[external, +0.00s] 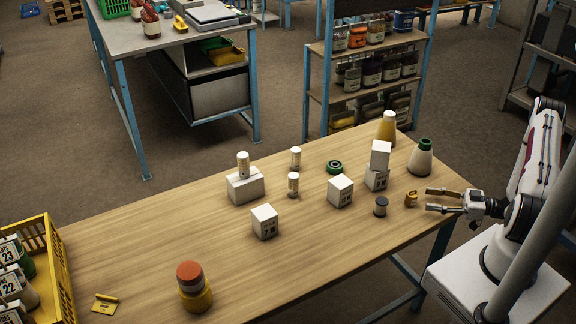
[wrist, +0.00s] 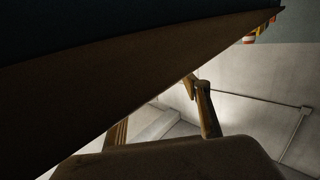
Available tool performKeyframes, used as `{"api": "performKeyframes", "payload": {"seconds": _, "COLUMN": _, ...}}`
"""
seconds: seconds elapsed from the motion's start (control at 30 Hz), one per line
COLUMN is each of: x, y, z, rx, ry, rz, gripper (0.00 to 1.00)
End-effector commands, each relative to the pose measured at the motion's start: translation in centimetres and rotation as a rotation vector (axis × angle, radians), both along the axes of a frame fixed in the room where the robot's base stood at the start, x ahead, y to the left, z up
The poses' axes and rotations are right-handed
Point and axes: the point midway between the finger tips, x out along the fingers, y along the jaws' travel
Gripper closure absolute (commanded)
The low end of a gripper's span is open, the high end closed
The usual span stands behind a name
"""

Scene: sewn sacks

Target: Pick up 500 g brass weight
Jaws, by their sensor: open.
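A small brass-coloured weight (external: 411,199) stands on the wooden table (external: 300,262) near its right edge. Its mass marking is too small to read. My gripper (external: 430,199) is open and empty, just right of the weight and apart from it, with its fingers pointing left. In the wrist view the fingers show, but the weight cannot be made out there; a large dark brown shape fills much of that picture.
A dark cylinder (external: 381,206) stands just left of the weight. Behind are stacked white boxes (external: 380,156) and a green-topped flask (external: 421,158). A white box (external: 340,191) stands farther left. The front middle of the table is clear.

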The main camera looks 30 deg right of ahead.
Motion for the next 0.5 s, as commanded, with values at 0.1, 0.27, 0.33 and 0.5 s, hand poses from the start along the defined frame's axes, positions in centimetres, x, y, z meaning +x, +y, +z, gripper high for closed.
{"api": "performKeyframes", "payload": {"seconds": 0.1, "x": -0.01, "y": 0.0, "z": 0.0, "rx": 0.0, "ry": 0.0, "rz": 0.0, "gripper": 0.53}}
{"api": "performKeyframes", "payload": {"seconds": 0.27, "x": 0.01, "y": 0.03, "z": 0.0, "rx": 0.0, "ry": 0.0, "rz": 0.0, "gripper": 0.53}}
{"api": "performKeyframes", "payload": {"seconds": 0.33, "x": 0.09, "y": 0.14, "z": 0.02, "rx": 0.0, "ry": 0.0, "rz": 0.0, "gripper": 0.53}}
{"api": "performKeyframes", "payload": {"seconds": 0.5, "x": 0.57, "y": 0.82, "z": 0.17, "rx": 0.001, "ry": 0.001, "rz": 0.003, "gripper": 0.53}}
